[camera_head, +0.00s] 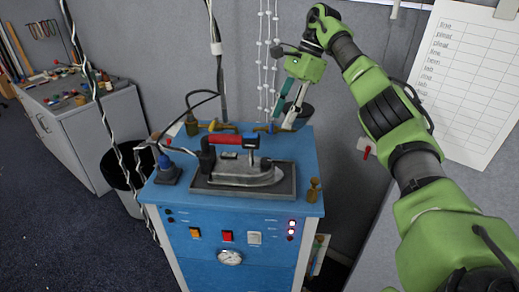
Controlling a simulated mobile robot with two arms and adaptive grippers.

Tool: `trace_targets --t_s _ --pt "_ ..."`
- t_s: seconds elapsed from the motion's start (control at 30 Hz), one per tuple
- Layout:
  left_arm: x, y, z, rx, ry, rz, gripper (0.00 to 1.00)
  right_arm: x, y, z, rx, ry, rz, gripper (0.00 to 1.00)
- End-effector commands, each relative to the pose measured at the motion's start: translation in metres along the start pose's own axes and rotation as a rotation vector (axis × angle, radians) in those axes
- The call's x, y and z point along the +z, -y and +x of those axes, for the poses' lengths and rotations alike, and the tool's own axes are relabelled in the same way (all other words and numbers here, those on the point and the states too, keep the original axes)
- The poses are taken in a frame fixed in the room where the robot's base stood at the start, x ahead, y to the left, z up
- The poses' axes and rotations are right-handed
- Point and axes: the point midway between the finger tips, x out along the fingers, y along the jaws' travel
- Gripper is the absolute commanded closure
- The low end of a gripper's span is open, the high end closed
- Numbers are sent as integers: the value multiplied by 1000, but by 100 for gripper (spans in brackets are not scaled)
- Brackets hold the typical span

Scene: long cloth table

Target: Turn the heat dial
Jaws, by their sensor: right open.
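A steam iron (240,172) with a red handle rests on a dark plate on top of a blue cabinet (275,205). On the cabinet's front, a round white-faced dial or gauge (229,257) sits below a red switch (227,236). I cannot tell whether this round piece is the heat dial. My right gripper (283,118) hangs above the back right of the cabinet top, pointing down. Its fingers are apart and nothing shows between them. It is behind the iron and well away from the front panel. My left gripper is not in view.
An orange switch (195,233), a white switch (255,238) and lit lamps share the front panel. A blue-topped bottle (166,170) and brass fittings (313,190) stand on the cabinet top. Cables hang at the left. A grey workbench (85,125) with clutter stands further left.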

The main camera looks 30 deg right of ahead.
Motion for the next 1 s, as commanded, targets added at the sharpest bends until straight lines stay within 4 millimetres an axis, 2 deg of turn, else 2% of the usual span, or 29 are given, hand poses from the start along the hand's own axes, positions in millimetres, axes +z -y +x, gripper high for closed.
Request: trace_targets --t_s 0.13,0.3,0.4,0.53,0.7,0.77,1.0 --pt "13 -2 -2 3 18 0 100 -1 0 16 3 -1 -1 60" --pt "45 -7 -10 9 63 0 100 0 -1 46 4 -1 -1 60" --pt "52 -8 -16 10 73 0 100 1 -1 64 4 0 0 60" --pt "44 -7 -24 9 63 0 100 1 -1 88 5 1 1 60" --pt "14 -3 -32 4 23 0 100 2 -1 114 3 2 1 60" --pt "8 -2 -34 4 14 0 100 2 0 122 2 2 1 60" --pt "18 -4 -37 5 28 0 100 1 0 135 -1 2 0 60"
